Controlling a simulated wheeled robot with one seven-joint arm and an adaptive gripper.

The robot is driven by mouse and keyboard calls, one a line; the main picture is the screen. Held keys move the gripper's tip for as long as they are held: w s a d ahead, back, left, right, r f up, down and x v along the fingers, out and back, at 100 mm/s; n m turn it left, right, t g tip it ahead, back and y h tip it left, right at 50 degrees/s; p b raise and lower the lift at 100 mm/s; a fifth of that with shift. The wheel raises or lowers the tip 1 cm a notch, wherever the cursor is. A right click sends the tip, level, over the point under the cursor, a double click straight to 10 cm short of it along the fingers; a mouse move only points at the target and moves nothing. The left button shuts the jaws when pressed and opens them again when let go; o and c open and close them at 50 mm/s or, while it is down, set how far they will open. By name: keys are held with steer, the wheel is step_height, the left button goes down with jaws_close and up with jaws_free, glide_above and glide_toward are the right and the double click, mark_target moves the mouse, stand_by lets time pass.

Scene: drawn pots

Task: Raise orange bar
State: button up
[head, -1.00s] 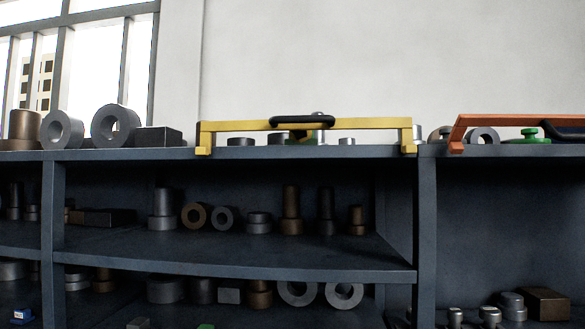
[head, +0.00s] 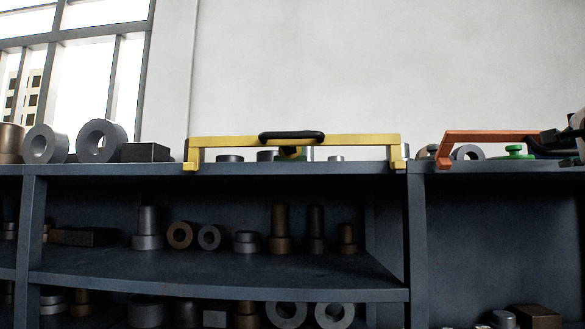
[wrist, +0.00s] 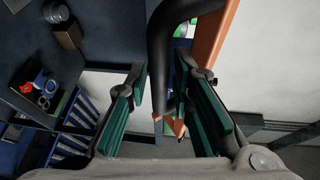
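The orange bar (head: 487,136) rests along the top of the shelf at the right in the head view, its left foot on the front edge. Its black handle (head: 548,147) is partly covered by my gripper (head: 572,134), which shows at the right edge. In the wrist view the orange bar (wrist: 213,45) runs down from the top right, and the black handle (wrist: 160,45) curves down between the green-padded fingers of my gripper (wrist: 161,80). The fingers are apart, with the handle closer to the right one. I cannot tell whether either touches it.
A yellow bar (head: 355,140) with a black handle stands on the shelf top (head: 290,176) left of the orange bar. A green knobbed part (head: 514,152) and a grey ring (head: 467,153) sit behind the orange bar. Several metal cylinders and rings fill the lower shelves.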

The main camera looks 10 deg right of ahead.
steer(key=shift+w+d, duration=0.15)
steer(key=shift+w, duration=0.05)
jaws_close()
steer(key=shift+r+p, duration=0.25)
steer(key=shift+p, duration=0.45)
stand_by(0.4)
